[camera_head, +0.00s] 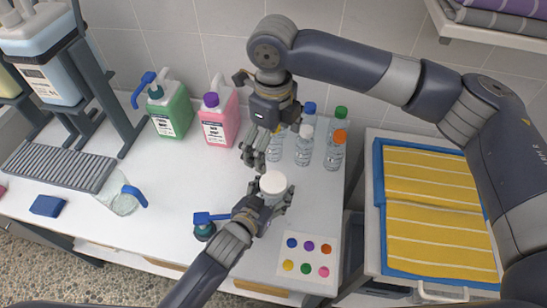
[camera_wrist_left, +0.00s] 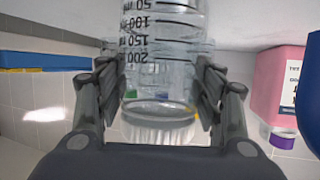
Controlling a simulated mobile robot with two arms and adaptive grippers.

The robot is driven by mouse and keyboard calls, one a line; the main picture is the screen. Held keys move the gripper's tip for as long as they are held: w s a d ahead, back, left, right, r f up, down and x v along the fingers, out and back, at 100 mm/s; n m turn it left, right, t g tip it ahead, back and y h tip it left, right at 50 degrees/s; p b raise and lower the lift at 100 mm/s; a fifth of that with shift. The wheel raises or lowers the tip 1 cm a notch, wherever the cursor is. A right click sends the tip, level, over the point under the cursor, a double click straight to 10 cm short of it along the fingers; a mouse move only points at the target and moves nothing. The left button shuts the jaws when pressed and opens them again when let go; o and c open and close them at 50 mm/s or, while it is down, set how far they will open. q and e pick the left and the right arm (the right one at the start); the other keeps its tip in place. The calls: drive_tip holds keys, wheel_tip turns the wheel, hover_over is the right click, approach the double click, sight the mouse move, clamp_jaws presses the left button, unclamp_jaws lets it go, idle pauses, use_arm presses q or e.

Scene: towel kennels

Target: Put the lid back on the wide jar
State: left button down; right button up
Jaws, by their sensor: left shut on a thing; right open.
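My left gripper (camera_head: 266,198) is shut on a clear graduated container with a round white top (camera_head: 273,184), over the right part of the white counter. In the left wrist view the container (camera_wrist_left: 163,60) is between both fingers, with its printed scale upside down and a pale ribbed band near the palm. I cannot tell whether it is the wide jar, or whether it rests on the counter. My right gripper (camera_head: 254,150) is open and empty, pointing down a little behind and left of the container. No separate loose lid is clearly visible.
Clear bottles with coloured caps (camera_head: 334,150) stand close behind. A pink jug (camera_head: 219,120) and green jug (camera_head: 170,110) stand further left. A blue-headed dispenser (camera_head: 204,228) is beside my left wrist. A card with coloured dots (camera_head: 308,258) lies at front right.

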drive_tip(key=shift+r, duration=1.55)
use_arm(q)
drive_tip(key=shift+c, duration=1.8)
unclamp_jaws()
drive_tip(key=v, duration=1.2)
drive_tip(key=shift+f, duration=0.15)
